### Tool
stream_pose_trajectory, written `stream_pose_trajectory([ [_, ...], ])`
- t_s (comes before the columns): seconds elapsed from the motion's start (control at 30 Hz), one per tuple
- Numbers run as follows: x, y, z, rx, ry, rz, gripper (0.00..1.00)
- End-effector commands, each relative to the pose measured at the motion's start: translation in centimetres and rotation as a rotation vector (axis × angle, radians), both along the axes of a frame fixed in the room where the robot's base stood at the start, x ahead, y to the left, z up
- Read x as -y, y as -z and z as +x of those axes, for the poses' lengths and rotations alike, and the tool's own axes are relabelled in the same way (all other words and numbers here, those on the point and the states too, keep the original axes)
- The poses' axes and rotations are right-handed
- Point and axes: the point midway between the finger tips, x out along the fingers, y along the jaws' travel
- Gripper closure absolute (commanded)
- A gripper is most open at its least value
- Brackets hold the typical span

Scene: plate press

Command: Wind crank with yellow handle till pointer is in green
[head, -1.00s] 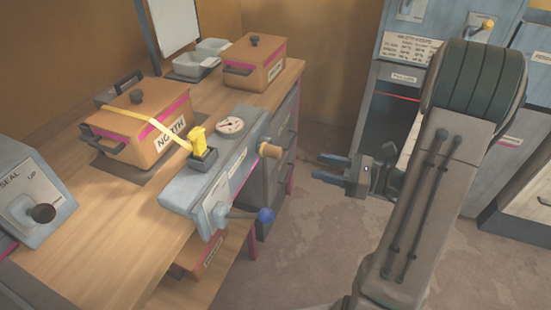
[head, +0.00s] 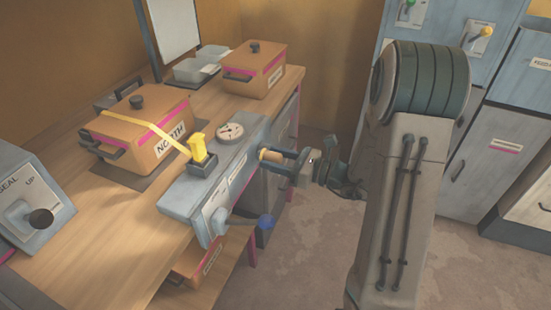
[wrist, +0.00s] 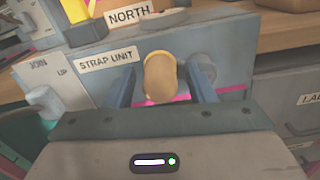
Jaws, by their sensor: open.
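The yellowish-tan crank handle (head: 268,154) sticks out from the right end of the blue-grey strap unit (head: 190,190). It also shows in the wrist view (wrist: 163,76). My gripper (head: 280,159) is open at the handle. In the wrist view its two blue fingers (wrist: 164,82) stand on either side of the handle, with a gap showing at least on the left. The round dial (head: 230,131) lies on top of the unit; its pointer and any green zone are too small to read. The crank arm behind the handle is mostly hidden.
A blue-ball lever (head: 266,221) juts from the unit's front, below my gripper. A yellow buckle (head: 197,147) stands on the unit, its strap running over the NORTH box (head: 140,130). Another box (head: 254,68) is behind. Floor on the right is open.

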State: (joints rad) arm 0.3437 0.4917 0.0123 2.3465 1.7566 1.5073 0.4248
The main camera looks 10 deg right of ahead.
Motion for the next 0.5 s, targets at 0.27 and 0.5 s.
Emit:
stream_pose_trajectory([
  [0.27,-0.2,0.0,0.11,0.0,-0.001,0.0,0.5],
  [0.5,-0.19,-0.01,0.09,0.0,-0.001,0.0,1.0],
])
